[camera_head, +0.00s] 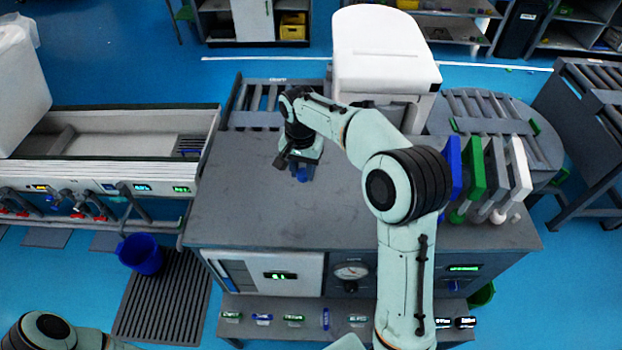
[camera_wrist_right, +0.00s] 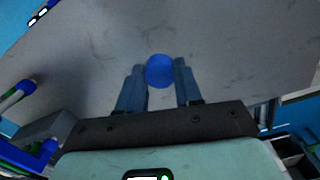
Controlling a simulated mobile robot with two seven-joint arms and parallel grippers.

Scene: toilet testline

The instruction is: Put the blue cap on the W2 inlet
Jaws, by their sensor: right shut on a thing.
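My right gripper (camera_head: 301,168) hangs above the grey worktop, in front and to the left of the white toilet (camera_head: 385,50). It is shut on the blue cap (camera_wrist_right: 159,71), which shows as a round blue disc between the two fingertips in the right wrist view. In the head view only a little of the blue cap (camera_head: 303,175) shows under the fingers. I cannot pick out the W2 inlet; no readable W2 label shows. My left arm shows only at the bottom left corner, and its gripper is out of view.
The grey worktop (camera_head: 240,205) is mostly bare around the gripper. Blue, green, grey and white upright plates with handles (camera_head: 473,168) stand at its right. A trough bench (camera_head: 120,130) with valves is at the left. A blue bucket (camera_head: 140,254) stands below it.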

